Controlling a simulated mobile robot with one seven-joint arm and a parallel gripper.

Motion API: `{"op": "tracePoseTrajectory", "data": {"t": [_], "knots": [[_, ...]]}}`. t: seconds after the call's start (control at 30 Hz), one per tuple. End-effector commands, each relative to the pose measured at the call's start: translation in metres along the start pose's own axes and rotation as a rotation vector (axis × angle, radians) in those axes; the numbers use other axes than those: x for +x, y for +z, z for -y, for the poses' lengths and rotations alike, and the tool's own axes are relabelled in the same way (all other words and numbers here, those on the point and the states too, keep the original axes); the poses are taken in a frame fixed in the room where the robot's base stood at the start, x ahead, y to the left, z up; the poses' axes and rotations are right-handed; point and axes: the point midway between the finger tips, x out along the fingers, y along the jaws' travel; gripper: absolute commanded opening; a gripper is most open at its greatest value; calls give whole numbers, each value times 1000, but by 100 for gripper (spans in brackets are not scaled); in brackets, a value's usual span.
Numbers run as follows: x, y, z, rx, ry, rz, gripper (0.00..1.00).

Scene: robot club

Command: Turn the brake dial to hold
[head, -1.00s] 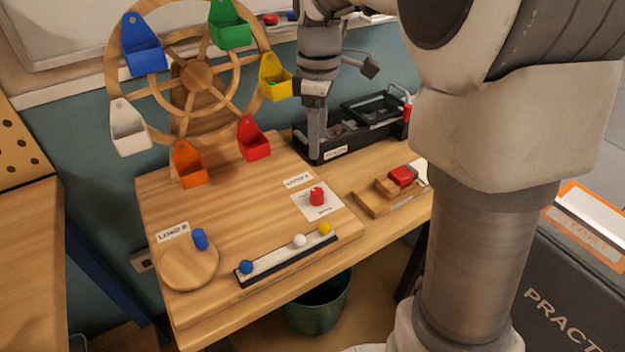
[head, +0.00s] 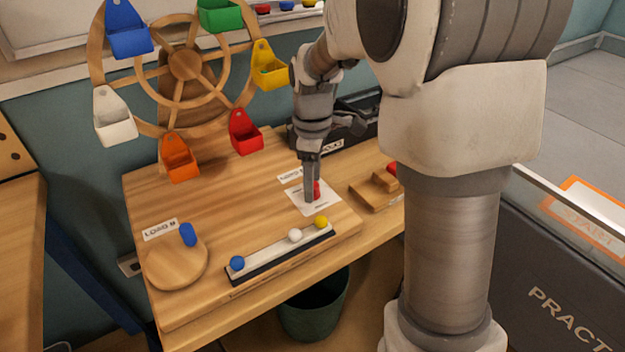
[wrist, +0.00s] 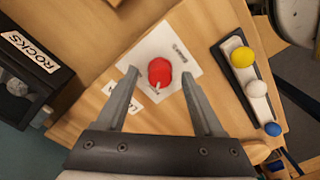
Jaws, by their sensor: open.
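The brake dial (wrist: 160,70) is a red knob on a white card (wrist: 178,47) with small print on it. A small pale mark shows at the dial's lower edge in the wrist view. In the head view the dial (head: 317,188) is partly hidden behind my fingers. My gripper (wrist: 160,74) is open, with one finger on each side of the dial and a gap to it on both sides. In the head view my gripper (head: 309,198) points down at the card. I cannot tell how far its tips are above the board.
A rail with blue, white and yellow balls (head: 294,235) lies in front of the card. A round wooden disc with a blue knob (head: 188,234) is at left. A wheel with coloured buckets (head: 185,62) stands behind. A black box labelled ROCKS (wrist: 30,75) is nearby.

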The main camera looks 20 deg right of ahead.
Motion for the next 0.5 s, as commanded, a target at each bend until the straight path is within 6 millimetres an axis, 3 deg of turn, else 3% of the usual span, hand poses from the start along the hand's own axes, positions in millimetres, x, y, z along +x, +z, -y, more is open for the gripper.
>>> {"op": "tracePoseTrajectory", "data": {"t": [0.07,0.43,0.5], "knots": [[0,0,0,0,0,0,69],[0,0,0,0,0,0,2],[0,0,0,0,0,0,0]]}}
